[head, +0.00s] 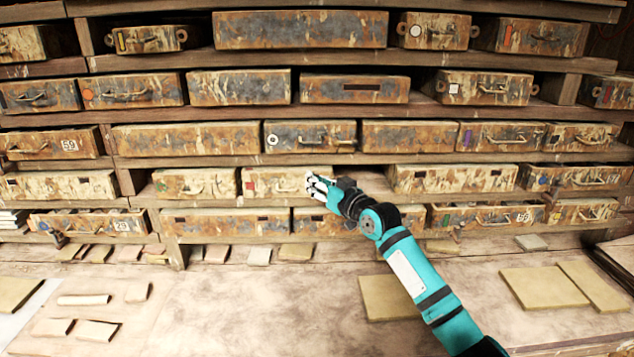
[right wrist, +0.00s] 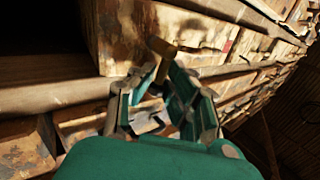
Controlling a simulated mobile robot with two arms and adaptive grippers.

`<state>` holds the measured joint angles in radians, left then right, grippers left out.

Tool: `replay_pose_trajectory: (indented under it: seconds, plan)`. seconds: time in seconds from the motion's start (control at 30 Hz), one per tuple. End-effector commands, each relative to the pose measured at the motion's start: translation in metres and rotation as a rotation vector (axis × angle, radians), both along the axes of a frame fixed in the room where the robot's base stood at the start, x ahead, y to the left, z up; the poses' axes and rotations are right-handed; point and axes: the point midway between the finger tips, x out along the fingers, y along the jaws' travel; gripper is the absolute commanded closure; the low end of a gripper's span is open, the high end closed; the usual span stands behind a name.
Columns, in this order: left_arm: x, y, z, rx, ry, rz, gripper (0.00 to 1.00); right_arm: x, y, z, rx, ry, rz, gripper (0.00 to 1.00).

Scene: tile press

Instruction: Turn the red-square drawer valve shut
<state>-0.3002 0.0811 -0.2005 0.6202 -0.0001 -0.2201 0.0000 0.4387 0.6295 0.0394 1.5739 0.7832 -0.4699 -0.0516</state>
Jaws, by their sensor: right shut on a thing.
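The red-square drawer (head: 275,184) is in the fourth row of the head view, with a small red square near its left end. In the right wrist view a red mark (right wrist: 227,46) shows on a worn drawer front. My right gripper (head: 318,188) is at the right part of this drawer's front. In the right wrist view my right gripper (right wrist: 165,80) is shut on a brownish valve handle (right wrist: 163,47). The handle's top shows above the fingertips; its lower part is hidden between them. The gripper covers the valve in the head view. My left gripper is in neither view.
Worn drawers fill the shelf rows around, including a green-marked drawer (head: 195,184) to the left and a plain drawer (head: 452,178) to the right. Wooden shelf boards run close above and below. Flat tiles (head: 388,298) lie on the worktop below, which has free room in its middle.

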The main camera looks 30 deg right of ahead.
Motion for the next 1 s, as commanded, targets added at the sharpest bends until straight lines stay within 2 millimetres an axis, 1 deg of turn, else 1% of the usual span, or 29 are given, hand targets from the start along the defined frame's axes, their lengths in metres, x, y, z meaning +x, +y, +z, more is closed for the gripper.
replay_pose_trajectory:
  seconds: [0.2, 0.37, 0.47, 0.67, 1.0]
  plan:
    - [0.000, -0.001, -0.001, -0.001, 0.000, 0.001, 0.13, 0.000, 0.000, -0.001, 0.004, -0.002, 0.000, 1.00]
    - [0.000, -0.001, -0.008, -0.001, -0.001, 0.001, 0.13, -0.001, -0.001, -0.003, 0.031, -0.019, 0.000, 1.00]
    - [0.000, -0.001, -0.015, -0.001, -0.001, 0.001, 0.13, -0.001, -0.002, -0.005, 0.069, -0.041, 0.000, 1.00]
    - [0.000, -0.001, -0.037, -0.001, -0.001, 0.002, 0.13, -0.003, -0.005, -0.010, 0.188, -0.115, 0.000, 1.00]
    - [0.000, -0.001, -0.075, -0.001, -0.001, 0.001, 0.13, -0.007, -0.012, -0.015, 0.462, -0.283, 0.000, 1.00]
